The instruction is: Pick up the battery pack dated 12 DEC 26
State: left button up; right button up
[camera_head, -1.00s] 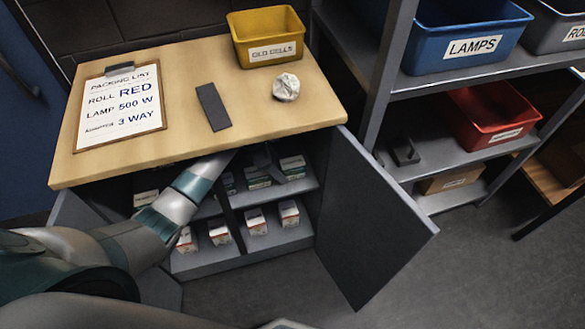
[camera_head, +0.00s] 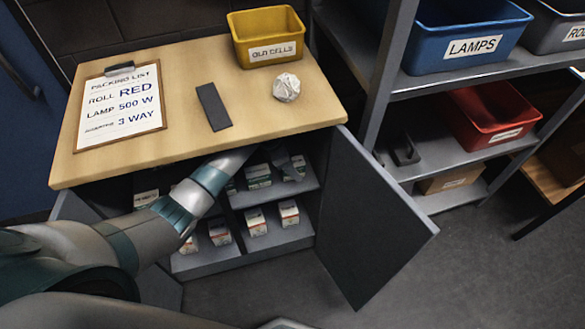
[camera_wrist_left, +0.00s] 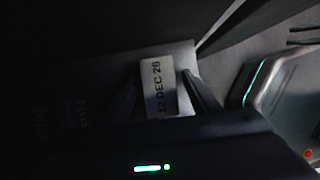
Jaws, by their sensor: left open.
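In the head view my left arm reaches under the worktop into the open cabinet, and my left gripper (camera_head: 285,163) is at the right of the upper shelf, partly hiding a box there. The dates are too small to read in the head view. My right gripper is not in view.
Several small boxes stand on the cabinet's lower shelf (camera_head: 275,238). The open door (camera_head: 375,225) stands to the right of my arm, and the worktop (camera_head: 175,65) is above it. The worktop holds a packing list (camera_head: 120,105), a yellow OLD CELLS bin (camera_head: 266,35) and crumpled paper (camera_head: 286,87).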

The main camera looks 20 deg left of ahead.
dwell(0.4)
pick_arm(q)
jog(key=c, duration=1.3)
jog(key=shift+r, duration=0.8)
jog(key=s, duration=0.6)
jog(key=s+d, duration=0.1)
jog(key=s, duration=1.1)
jog(key=shift+d+p, duration=0.3)
jog(key=shift+p, duration=0.1)
